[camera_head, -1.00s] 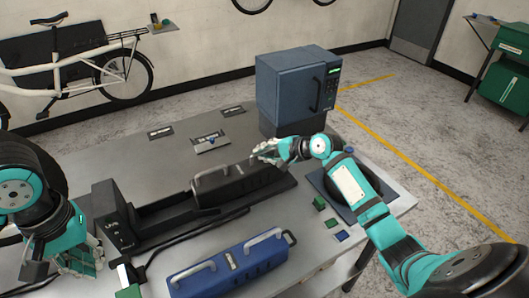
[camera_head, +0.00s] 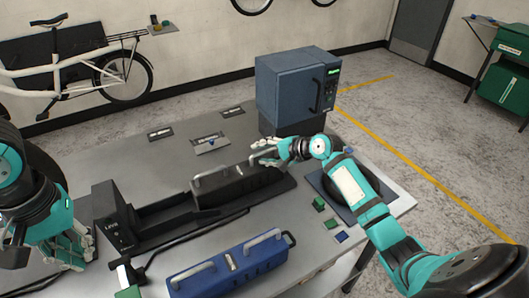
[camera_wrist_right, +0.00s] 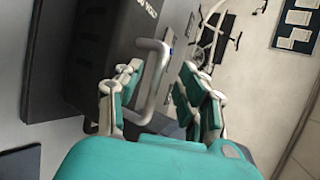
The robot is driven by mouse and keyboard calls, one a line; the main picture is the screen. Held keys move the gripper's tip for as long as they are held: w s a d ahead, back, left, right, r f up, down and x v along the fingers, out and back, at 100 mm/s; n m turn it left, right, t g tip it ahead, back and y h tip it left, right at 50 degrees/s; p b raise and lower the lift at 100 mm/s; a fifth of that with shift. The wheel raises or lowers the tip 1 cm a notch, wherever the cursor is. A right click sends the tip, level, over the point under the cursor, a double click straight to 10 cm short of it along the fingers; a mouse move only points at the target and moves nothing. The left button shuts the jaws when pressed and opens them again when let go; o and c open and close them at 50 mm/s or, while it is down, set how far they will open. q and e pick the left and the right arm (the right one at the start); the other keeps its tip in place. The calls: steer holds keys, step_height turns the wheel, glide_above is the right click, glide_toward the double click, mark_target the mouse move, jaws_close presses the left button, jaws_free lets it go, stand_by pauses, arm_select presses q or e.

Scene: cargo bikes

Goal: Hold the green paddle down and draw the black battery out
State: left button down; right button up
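The black battery (camera_head: 238,188) lies on the dark rail of its dock in the head view, with a bare stretch of rail between it and the dock's upright block (camera_head: 115,218). Its grey end handle (camera_wrist_right: 152,82) stands between the parted fingers of my right gripper (camera_wrist_right: 160,95). That gripper (camera_head: 265,155) is open at the battery's far right end and partly hides that end. The green paddle (camera_head: 129,292) shows at the bottom edge, in front of the dock. My left gripper (camera_head: 75,252) looks open and empty, left of the dock and apart from the paddle.
A blue battery (camera_head: 228,267) lies at the table's front. Small green and blue blocks (camera_head: 333,223) sit to its right. A blue-grey cabinet (camera_head: 297,88) stands at the back. Dark plates (camera_head: 160,134) lie along the far side. A cable runs along the dock's front.

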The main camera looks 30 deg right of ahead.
steer(key=v, duration=1.2)
steer(key=shift+s+f, duration=0.1)
